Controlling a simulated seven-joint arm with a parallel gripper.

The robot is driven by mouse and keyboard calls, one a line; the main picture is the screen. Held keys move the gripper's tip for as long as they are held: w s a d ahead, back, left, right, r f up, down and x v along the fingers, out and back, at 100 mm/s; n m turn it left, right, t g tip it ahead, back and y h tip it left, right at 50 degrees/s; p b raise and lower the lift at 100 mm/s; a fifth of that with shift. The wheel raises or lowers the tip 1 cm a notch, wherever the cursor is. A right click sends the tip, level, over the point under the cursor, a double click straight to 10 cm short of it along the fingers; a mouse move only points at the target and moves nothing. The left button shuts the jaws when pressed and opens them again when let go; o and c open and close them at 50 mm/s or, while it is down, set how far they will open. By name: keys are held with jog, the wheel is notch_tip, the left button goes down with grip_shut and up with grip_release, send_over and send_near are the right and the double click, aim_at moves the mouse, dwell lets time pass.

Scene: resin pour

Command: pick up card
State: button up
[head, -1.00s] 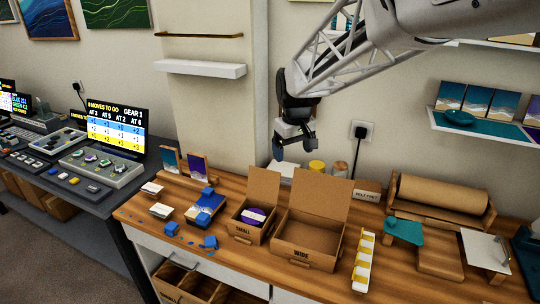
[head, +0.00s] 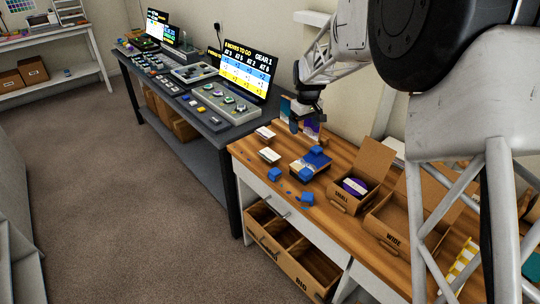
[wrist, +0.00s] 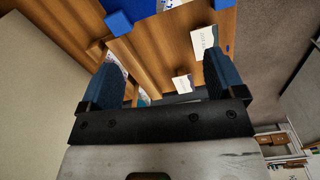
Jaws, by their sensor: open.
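Two small white cards lie near the left end of the wooden bench in the head view: one farther back (head: 265,133), one nearer the front (head: 270,156). Both also show in the wrist view, one with print at upper right (wrist: 205,40) and a smaller-looking one (wrist: 182,84) between the fingers. My gripper (head: 306,121) hangs above the back left of the bench, to the right of the cards, partly in front of the standing pictures. In the wrist view its blue fingers (wrist: 160,64) are apart with nothing held between them.
Two small pictures (head: 312,129) stand at the back. A blue painted box (head: 318,158) and several blue blocks (head: 274,174) lie near the cards. The SMALL carton (head: 340,196), holding a purple roll, and the WIDE carton (head: 392,232) stand open to the right.

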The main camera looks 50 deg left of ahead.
jog(key=n, duration=0.2)
send_near(269, 154)
jog(key=shift+w+a, duration=0.15)
jog(key=shift+a, duration=0.05)
jog(key=shift+f, duration=0.1)
jog(key=shift+f, duration=1.25)
jog(key=shift+d+f, duration=0.15)
jog(key=shift+f, duration=2.4)
jog(key=c, duration=0.8)
